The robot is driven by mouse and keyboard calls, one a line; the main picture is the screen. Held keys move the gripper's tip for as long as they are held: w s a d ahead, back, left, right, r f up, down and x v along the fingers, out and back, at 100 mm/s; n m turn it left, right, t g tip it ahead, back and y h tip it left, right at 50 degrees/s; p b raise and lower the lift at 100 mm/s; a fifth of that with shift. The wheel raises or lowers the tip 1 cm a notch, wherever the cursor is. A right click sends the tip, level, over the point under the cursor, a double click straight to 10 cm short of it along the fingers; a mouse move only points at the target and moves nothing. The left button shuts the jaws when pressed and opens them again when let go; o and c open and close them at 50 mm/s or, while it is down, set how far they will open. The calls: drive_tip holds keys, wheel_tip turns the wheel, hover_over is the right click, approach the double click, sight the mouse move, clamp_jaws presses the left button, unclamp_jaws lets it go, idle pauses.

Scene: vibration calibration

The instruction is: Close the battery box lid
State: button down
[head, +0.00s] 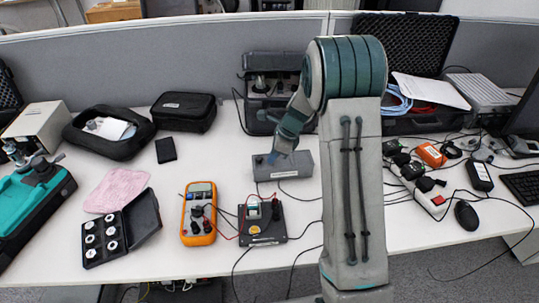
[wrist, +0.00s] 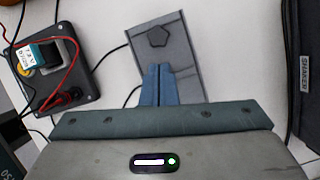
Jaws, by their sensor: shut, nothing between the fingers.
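A grey rectangular box (head: 298,168), which I take for the battery box, lies on the white table under my arm. Its flat grey top (wrist: 183,55) with a dark five-sided knob or mark fills the middle of the wrist view. I see no raised lid on it, but cannot tell whether the top is fully down. My gripper (head: 272,158) is over the left part of the box. In the wrist view my gripper (wrist: 160,67) has its blue fingers together and empty, close to the top; contact cannot be told. The fingers and wrist hide part of the box.
A black device with red wires (head: 262,221) stands in front, beside an orange multimeter (head: 199,214). An open black case of round parts (head: 106,238) lies left. A dark case (head: 272,98) stands behind. Cables cross the table; a mouse (head: 466,215) lies right.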

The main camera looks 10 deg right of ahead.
sight(277, 163)
drive_tip(key=d, duration=0.1)
drive_tip(key=d+r, duration=0.1)
drive_tip(key=d, duration=0.1)
drive_tip(key=shift+s+d+r, duration=0.15)
drive_tip(key=shift+s+r, duration=0.1)
drive_tip(key=shift+s, duration=0.1)
drive_tip(key=s+r+n, duration=0.5)
drive_tip(key=s+r, duration=0.2)
drive_tip(key=r, duration=0.6)
drive_tip(key=s+r+n+h+p, duration=0.1)
drive_tip(key=s+r+n+h, duration=0.1)
drive_tip(key=s+n, duration=0.6)
drive_tip(key=s+r+n+t+h, duration=0.1)
drive_tip(key=s+r+n+h, duration=0.1)
drive_tip(key=s+n, duration=0.6)
drive_tip(key=shift+s+a+t+p, duration=0.2)
drive_tip(key=shift+s+t+p, duration=0.15)
drive_tip(key=shift+s, duration=2.3)
